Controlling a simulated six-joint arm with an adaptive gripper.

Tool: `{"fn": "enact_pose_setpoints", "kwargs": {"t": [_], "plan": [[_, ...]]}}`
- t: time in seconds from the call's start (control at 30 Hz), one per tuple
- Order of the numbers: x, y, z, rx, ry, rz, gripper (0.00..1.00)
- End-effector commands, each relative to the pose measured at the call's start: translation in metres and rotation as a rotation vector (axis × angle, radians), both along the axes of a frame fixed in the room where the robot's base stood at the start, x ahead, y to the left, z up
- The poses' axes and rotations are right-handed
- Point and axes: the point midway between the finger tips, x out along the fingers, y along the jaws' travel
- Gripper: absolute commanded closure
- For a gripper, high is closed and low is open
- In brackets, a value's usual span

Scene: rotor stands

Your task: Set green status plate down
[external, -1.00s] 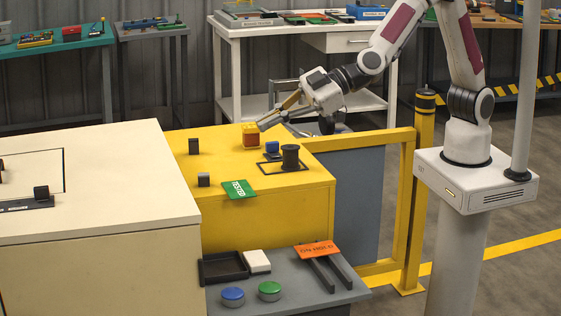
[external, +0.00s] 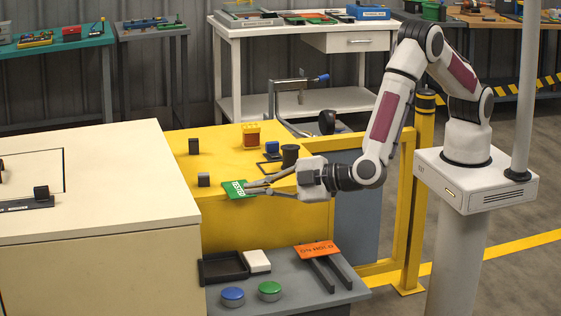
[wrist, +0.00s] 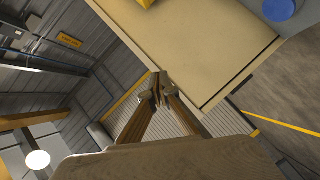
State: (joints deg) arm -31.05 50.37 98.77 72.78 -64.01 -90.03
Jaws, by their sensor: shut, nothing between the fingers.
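The green status plate (external: 234,190) lies on the yellow cabinet top (external: 225,150), near its front edge, with its lettered face up. In the external view my gripper (external: 247,188) reaches in from the right, its fingertips overlapping the plate's right part. I cannot tell whether they touch it. In the wrist view the fingertips (wrist: 160,88) are together with nothing between them, and the green plate does not show there.
Behind my gripper stand a black cylinder (external: 290,154), a small blue block (external: 272,147) and an orange-red block (external: 251,136). Small dark blocks (external: 194,146) stand to the left. Below, a grey shelf holds an orange plate (external: 315,250), a black tray (external: 224,267) and blue and green buttons (external: 269,291).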

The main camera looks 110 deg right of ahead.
Motion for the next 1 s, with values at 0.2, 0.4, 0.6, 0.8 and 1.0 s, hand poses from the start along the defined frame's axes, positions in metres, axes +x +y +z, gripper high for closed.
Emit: {"fn": "enact_pose_setpoints", "kwargs": {"t": [0.2, 0.4, 0.6, 0.8, 1.0], "plan": [[-0.022, -0.005, -0.040, -0.177, 0.046, -0.084, 1.00], [-0.049, -0.011, -0.071, -0.346, 0.097, -0.168, 1.00], [-0.074, -0.016, -0.092, -0.487, 0.144, -0.236, 1.00], [-0.087, -0.018, -0.100, -0.549, 0.166, -0.270, 1.00], [-0.088, -0.018, -0.100, -0.555, 0.168, -0.273, 1.00]]}}
